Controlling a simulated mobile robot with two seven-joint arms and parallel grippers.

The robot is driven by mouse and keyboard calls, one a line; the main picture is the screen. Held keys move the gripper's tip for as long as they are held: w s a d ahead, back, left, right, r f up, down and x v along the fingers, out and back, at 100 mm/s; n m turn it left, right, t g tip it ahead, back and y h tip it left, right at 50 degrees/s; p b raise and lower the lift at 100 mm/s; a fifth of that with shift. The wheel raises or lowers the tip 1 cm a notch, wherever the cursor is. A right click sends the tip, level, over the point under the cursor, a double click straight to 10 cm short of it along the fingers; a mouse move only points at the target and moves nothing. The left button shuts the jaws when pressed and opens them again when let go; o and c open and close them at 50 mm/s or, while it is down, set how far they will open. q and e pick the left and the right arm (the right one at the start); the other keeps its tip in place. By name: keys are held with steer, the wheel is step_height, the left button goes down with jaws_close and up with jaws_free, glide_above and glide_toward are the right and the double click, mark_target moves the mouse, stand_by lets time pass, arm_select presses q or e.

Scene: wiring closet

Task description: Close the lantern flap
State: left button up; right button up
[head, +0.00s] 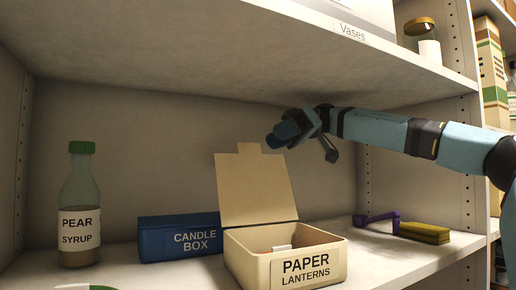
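The cream paper lanterns box (285,262) stands on the shelf with its label facing me. Its flap (257,190) is open and stands up at the back of the box, leaning slightly back, with a small tab at the top. Inside the box, a pale item and something reddish show in part. My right gripper (304,150) comes in from the right, just above and to the right of the flap's top edge. Its fingers are spread, with nothing between them. I cannot tell if it touches the flap. My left gripper is not in view.
A blue candle box (180,238) stands close on the left, and a pear syrup bottle (79,205) further left. A purple item (377,219) and a yellow block (424,232) lie at right. The upper shelf (200,45) hangs close above my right arm.

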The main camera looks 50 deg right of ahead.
mark_target(252, 145)
steer(key=p+x, duration=0.1)
steer(key=x, duration=0.5)
steer(key=shift+a+r, duration=0.15)
steer(key=shift+a, duration=0.15)
steer(key=shift+w+a+f, duration=0.15)
steer(key=shift+a+f, duration=0.15)
steer(key=shift+a, duration=0.1)
jaws_close()
